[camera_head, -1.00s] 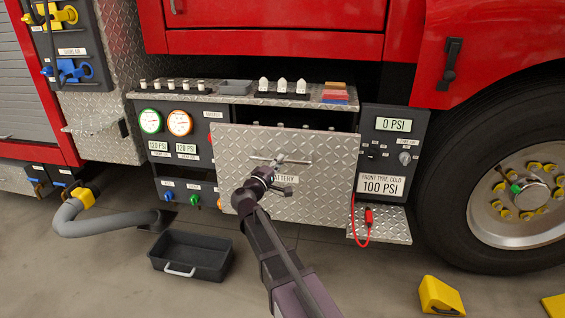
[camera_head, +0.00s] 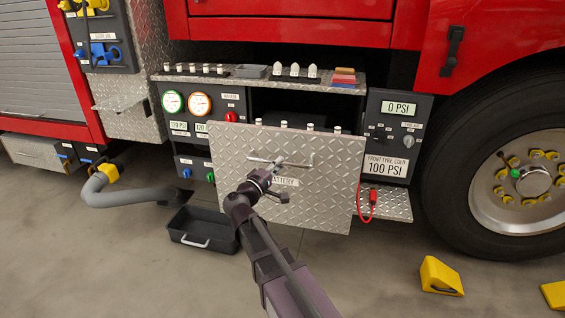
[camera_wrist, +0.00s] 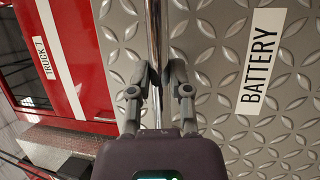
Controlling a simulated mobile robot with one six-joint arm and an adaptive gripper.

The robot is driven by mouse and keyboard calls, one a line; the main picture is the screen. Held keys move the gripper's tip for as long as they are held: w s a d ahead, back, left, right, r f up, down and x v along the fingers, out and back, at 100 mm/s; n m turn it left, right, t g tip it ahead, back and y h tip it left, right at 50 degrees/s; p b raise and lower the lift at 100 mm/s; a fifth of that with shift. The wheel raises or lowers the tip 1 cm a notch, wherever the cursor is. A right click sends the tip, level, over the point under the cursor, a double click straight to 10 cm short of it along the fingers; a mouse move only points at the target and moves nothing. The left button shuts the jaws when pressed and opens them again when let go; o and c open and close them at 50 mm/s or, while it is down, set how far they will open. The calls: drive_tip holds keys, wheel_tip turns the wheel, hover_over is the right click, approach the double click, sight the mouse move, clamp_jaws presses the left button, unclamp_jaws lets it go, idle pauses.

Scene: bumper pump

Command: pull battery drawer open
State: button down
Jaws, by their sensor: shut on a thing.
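The battery drawer (camera_head: 320,195) has a diamond-plate front with a BATTERY label and a horizontal bar handle (camera_head: 299,164). It stands out from the truck, with several pale posts (camera_head: 310,127) showing behind its top edge. My gripper (camera_head: 276,166) is at the handle, near its middle. In the wrist view, the gripper's two fingers (camera_wrist: 160,78) are closed around the handle bar (camera_wrist: 157,35), one on each side. The BATTERY label (camera_wrist: 262,60) lies to the right of the fingers there. My arm hides part of the drawer's lower left front.
A black tray (camera_head: 200,229) lies on the floor left of my arm. A grey hose (camera_head: 135,197) curves at the left. A red cable clip (camera_head: 372,196) hangs right of the drawer. A yellow chock (camera_head: 440,276) and the big wheel (camera_head: 525,180) are at the right.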

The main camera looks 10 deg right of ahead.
drive_tip(key=shift+w+a+r, duration=0.15)
drive_tip(key=shift+w+a, duration=0.1)
drive_tip(key=c, duration=0.6)
unclamp_jaws()
drive_tip(key=shift+o, duration=0.2)
drive_tip(key=shift+d, duration=0.15)
drive_tip(key=shift+s, duration=0.1)
drive_tip(key=shift+s, duration=0.1)
